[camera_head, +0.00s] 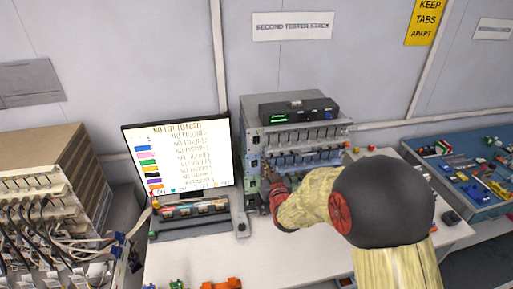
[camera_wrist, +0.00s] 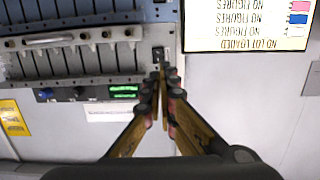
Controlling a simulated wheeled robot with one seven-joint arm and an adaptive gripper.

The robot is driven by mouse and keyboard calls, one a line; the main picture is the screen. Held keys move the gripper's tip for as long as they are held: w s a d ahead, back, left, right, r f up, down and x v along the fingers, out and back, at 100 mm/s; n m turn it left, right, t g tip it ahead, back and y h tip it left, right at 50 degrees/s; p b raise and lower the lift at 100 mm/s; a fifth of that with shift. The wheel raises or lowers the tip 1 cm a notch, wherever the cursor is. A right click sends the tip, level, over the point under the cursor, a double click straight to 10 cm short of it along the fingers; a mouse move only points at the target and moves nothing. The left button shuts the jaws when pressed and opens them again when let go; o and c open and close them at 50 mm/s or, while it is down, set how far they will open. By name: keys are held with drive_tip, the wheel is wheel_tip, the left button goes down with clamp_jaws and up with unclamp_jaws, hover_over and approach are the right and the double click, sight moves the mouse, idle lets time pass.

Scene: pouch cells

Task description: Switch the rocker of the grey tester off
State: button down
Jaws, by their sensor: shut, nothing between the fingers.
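The grey tester (camera_head: 252,157) stands on the white bench below the wall sign, with rows of cell slots across its front. The wrist view shows it upside down, its slot rows (camera_wrist: 75,38) at upper left. A small dark rocker (camera_wrist: 158,53) sits on the tester's edge strip, just beyond my fingertips in that view. Which way it is tipped is too small to tell. My gripper (camera_wrist: 163,68) is shut and empty, its tips close to the rocker; I cannot tell if they touch. In the head view my gripper (camera_head: 268,174) is at the tester's left front, partly hiding it.
A black box (camera_head: 298,109) with a green display sits on the tester. A monitor (camera_head: 180,155) stands close at left. A cabled rack (camera_head: 38,180) is far left; a blue tray of parts (camera_head: 462,170) is at right. Orange and green parts (camera_head: 222,284) lie at the front bench edge.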

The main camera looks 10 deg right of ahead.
sight(256, 143)
drive_tip(key=shift+w, duration=0.1)
drive_tip(key=w, duration=0.4)
drive_tip(key=w+f+p, duration=0.1)
drive_tip(key=w, duration=0.4)
drive_tip(key=w+f+p, duration=0.1)
drive_tip(key=w, duration=0.3)
drive_tip(key=shift+w, duration=0.35)
drive_tip(key=shift+f, duration=0.1)
